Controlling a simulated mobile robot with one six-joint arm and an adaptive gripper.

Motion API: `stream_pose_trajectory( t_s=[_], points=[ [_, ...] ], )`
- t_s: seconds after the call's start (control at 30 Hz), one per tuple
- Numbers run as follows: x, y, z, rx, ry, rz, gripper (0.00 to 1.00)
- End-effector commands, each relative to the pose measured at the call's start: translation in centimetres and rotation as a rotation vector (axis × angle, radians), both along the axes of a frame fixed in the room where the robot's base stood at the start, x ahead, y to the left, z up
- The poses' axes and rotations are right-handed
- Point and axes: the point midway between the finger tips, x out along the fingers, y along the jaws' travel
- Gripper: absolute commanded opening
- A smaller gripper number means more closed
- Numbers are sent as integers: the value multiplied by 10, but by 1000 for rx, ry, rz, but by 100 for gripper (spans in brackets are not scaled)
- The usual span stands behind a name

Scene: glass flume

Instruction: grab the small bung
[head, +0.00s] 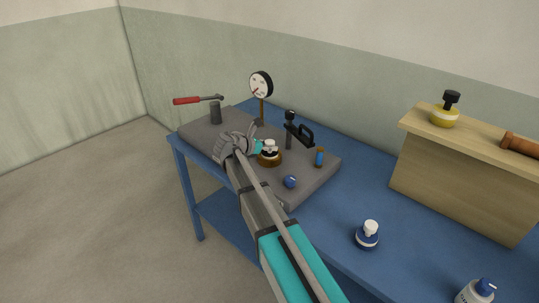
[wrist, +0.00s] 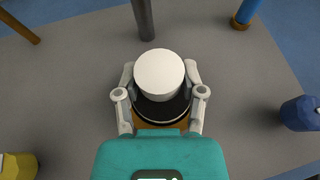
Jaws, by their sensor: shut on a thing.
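The small bung, a white round-topped piece with a dark lower part, shows in the wrist view (wrist: 159,72) between my fingers. It also shows in the head view (head: 269,146) over a brown round base (head: 270,158) on the grey slab. My gripper (wrist: 160,84) is shut on it, one finger on each side. In the head view my gripper (head: 259,147) reaches it from the left, partly covered by my arm. The bung looks upright. I cannot tell whether it is still seated in the brown base, as its underside is hidden.
The grey slab (head: 318,174) on the blue table also carries a dial gauge (head: 261,86), a red-handled tool on a post (head: 187,100), a black-handled valve (head: 299,134), a blue cylinder (head: 319,157) and a blue knob (head: 290,182).

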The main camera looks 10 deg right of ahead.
Motion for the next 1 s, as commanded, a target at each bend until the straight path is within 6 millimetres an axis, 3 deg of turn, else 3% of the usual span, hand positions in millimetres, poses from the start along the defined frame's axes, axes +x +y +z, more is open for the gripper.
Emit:
stream_pose_trajectory(
  t_s=[0.57,0.9,1.0],
  points=[
    [0,0,8,0,0,0,0],
    [0,0,37,0,0,1,0],
    [-11,5,48,0,0,2,0]
  ],
)
